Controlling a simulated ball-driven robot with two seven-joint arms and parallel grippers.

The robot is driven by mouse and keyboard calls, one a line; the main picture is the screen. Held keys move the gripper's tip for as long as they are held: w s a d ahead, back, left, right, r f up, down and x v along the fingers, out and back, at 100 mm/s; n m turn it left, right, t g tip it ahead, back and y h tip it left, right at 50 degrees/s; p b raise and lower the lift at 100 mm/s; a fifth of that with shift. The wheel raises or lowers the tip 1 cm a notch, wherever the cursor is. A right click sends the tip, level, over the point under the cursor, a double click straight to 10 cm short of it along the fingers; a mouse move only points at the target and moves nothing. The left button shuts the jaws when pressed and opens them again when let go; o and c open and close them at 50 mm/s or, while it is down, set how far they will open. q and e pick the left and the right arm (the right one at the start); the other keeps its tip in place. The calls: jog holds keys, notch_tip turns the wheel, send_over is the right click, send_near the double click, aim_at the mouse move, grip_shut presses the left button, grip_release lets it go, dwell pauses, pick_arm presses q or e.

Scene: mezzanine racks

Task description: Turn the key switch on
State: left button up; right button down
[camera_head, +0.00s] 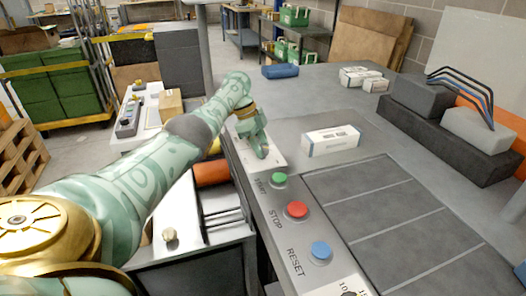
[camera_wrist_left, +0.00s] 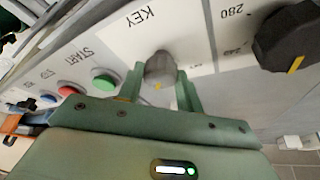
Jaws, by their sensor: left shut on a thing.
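My left gripper (camera_head: 261,150) is over the far end of the control panel (camera_head: 255,209) in the head view and largely hides the switch there. In the left wrist view the two green fingers of that gripper (camera_wrist_left: 160,92) stand on either side of the knob and are shut on it. My right gripper is not in view.
Along the panel are a green START button (camera_head: 279,180), a red STOP button (camera_head: 296,209) and a blue RESET button (camera_head: 320,251). A black dial (camera_wrist_left: 288,40) is beside the key plate. A white box (camera_head: 330,141) lies on the bench to the right.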

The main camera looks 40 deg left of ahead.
pick_arm(q)
jog(key=shift+m+g+b, duration=0.3)
jog(key=shift+m+b, duration=0.3)
jog(key=shift+m, duration=0.1)
jog(key=o, duration=1)
